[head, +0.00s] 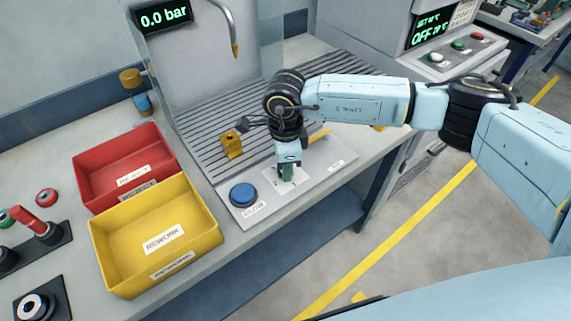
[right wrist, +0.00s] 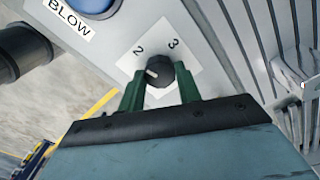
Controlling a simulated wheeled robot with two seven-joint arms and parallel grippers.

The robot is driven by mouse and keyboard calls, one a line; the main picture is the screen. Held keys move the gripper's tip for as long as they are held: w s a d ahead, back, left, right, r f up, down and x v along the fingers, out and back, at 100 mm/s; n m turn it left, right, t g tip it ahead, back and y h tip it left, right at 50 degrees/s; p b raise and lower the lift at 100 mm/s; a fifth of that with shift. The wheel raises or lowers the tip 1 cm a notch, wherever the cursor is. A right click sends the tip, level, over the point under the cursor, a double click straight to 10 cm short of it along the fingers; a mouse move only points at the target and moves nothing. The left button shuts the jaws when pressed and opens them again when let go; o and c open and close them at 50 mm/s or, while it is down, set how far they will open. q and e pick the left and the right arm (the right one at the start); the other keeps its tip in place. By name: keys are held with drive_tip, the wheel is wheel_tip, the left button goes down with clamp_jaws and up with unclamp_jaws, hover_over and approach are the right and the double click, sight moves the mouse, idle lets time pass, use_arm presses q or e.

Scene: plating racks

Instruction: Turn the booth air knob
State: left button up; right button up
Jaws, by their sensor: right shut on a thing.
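The booth air knob (right wrist: 168,76) is black with a white pointer mark and sits on a white dial plate (right wrist: 185,36) printed with 2 and 3. The pointer faces left in the right wrist view, below the 2. My right gripper (right wrist: 161,82) is shut on the knob, its green fingers at either side. In the head view, the right gripper (head: 287,174) comes down over the dial plate (head: 270,183) and hides the knob. My left gripper is not in view.
A blue BLOW button (head: 242,194) is left of the dial plate. A brass block (head: 232,145) stands on the slatted grate (head: 192,122), below a nozzle (head: 235,50). Red (head: 90,181) and yellow (head: 210,239) bins stand left. The floor in front is clear.

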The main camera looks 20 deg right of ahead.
drive_tip(key=shift+w+r, duration=0.1)
drive_tip(key=o, duration=1)
wheel_tip(320, 180, up, 13)
drive_tip(key=shift+r, duration=0.2)
